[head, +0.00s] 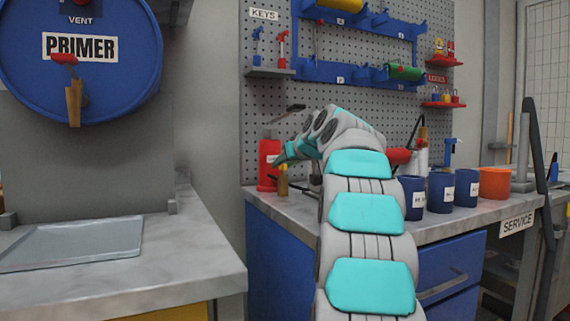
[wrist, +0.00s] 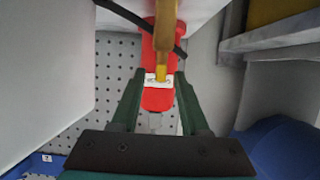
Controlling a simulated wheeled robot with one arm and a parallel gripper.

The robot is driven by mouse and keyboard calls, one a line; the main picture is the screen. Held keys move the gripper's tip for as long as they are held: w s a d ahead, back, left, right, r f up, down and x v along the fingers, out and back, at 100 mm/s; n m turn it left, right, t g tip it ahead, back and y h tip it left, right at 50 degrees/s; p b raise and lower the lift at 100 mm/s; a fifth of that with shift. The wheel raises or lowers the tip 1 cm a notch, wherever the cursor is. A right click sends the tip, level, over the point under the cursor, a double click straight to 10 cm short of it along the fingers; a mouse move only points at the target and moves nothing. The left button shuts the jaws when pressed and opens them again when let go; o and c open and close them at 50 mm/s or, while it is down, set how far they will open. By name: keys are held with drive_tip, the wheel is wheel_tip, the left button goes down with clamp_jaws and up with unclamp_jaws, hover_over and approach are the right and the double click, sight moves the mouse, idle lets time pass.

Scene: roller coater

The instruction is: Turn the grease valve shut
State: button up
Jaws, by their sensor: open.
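A red cylinder (head: 268,163) stands at the left end of the service bench, with a small brass-coloured fitting (head: 283,181) at its front. In the wrist view the red body (wrist: 157,98) carries a white label, and the brass fitting (wrist: 165,30) runs down in front of it. This looks like the grease valve, but I read no name on it. My gripper (head: 281,156) is at the cylinder, above the brass fitting. In the wrist view my gripper (wrist: 160,74) is open, its fingers either side of the label and brass end. I cannot tell whether they touch.
A blue PRIMER drum (head: 80,40) with its own brass tap (head: 74,103) hangs over the left counter (head: 190,262). Blue cups (head: 440,192) and an orange cup (head: 494,183) stand right of my arm. A pegboard (head: 345,100) is behind.

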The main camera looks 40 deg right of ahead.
clamp_jaws()
idle(0.4)
